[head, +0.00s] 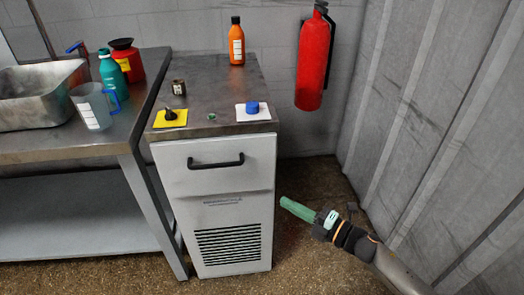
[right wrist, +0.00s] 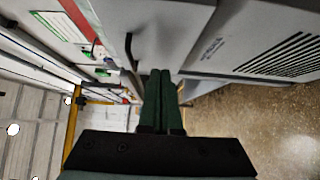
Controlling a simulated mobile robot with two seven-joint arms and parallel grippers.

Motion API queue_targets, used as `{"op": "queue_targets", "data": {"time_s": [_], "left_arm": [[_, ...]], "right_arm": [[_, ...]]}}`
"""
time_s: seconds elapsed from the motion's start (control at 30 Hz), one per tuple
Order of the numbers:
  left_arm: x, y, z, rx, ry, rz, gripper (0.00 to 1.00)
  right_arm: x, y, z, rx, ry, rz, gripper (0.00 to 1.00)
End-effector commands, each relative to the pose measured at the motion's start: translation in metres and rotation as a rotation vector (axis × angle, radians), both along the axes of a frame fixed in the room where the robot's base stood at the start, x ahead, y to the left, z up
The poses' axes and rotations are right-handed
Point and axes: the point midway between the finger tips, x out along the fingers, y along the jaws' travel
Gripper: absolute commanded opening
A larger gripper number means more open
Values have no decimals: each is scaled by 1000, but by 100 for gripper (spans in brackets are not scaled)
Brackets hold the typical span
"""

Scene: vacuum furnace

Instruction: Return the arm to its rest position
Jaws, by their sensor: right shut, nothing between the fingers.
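My right gripper (head: 298,209) is at the lower right of the head view, low in front of the wall and to the right of the grey cabinet. Its green fingers are shut with nothing between them. In the right wrist view the two green fingers (right wrist: 160,100) lie side by side and touch. The grey cabinet (head: 213,215) has a drawer with a black handle (head: 216,162) and a vent grille below. The gripper looks apart from the cabinet. My left gripper is not in view.
On the cabinet top stand an orange bottle (head: 237,45), a yellow pad (head: 171,118) with a black knob, and a white pad (head: 253,112) with a blue cap. A red extinguisher (head: 313,62) hangs on the wall. A steel table (head: 60,147) stands left. Floor is clear around my right gripper.

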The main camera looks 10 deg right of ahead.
Motion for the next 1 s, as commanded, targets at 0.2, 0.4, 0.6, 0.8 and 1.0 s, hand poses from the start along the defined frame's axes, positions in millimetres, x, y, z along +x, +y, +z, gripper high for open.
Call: {"op": "queue_targets", "data": {"time_s": [0.2, 0.4, 0.6, 0.8, 1.0], "left_arm": [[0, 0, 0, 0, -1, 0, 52], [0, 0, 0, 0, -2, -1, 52], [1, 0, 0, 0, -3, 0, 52], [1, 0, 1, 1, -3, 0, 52], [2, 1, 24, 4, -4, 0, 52]], "right_arm": [[-6, 3, -4, 59, 46, -40, 0], [-43, 4, -31, 389, 353, -292, 0], [-112, -6, -79, 751, 797, -607, 0], [-186, -5, -112, 982, 1162, -835, 0], [-231, -1, -102, 1092, 1363, -958, 0]]}}
